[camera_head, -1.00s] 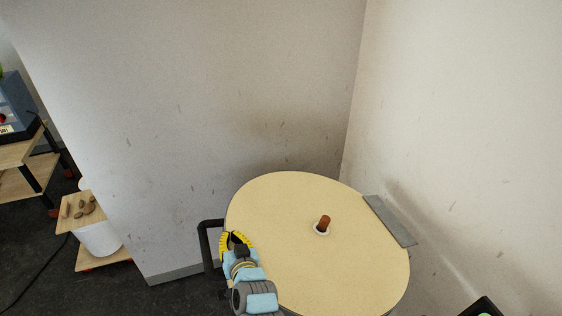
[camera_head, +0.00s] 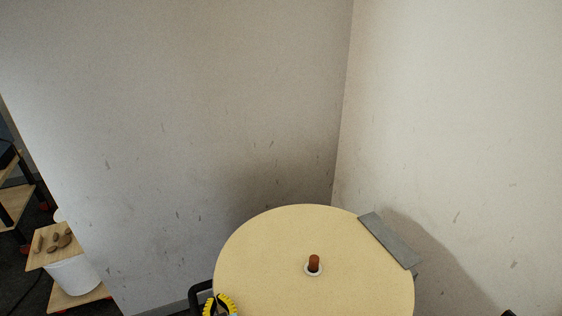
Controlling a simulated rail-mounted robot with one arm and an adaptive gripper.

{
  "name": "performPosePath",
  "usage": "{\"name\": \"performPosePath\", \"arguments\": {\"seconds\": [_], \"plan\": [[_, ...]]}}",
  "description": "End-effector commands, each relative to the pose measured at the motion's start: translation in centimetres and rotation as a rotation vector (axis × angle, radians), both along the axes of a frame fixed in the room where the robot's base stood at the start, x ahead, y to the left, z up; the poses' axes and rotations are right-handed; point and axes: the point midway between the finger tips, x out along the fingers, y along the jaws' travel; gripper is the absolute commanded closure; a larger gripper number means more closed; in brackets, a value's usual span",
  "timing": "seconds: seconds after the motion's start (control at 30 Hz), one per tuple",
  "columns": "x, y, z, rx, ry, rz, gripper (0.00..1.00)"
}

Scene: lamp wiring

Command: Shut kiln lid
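The kiln lid (camera_head: 262,262) is a round, flat, pale yellow disc at the bottom centre of the head view. It looks flat on top of the kiln, but its near edge is cut off and the kiln body is hidden, so any gap under it does not show. A grey metal plate (camera_head: 390,240) sits at its right rim. A black handle (camera_head: 196,293) sticks out at its left. My gripper (camera_head: 219,303), with yellow fingers, is at the lid's left edge near the handle. Whether it touches the lid, and how far its fingers are open, is unclear.
A reddish-brown plug (camera_head: 314,262) stands in a white ring on the lid. Walls close in behind and to the right. Dark floor shows at far left.

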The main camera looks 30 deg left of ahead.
Motion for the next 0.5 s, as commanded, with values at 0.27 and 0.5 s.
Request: {"name": "performPosePath", "arguments": {"seconds": [0.27, 0.5], "plan": [[-0.08, -0.41, -1.69, -0.026, 0.018, -0.003, 1.00], [-0.12, -0.53, -1.92, -0.033, 0.024, -0.003, 1.00]]}}
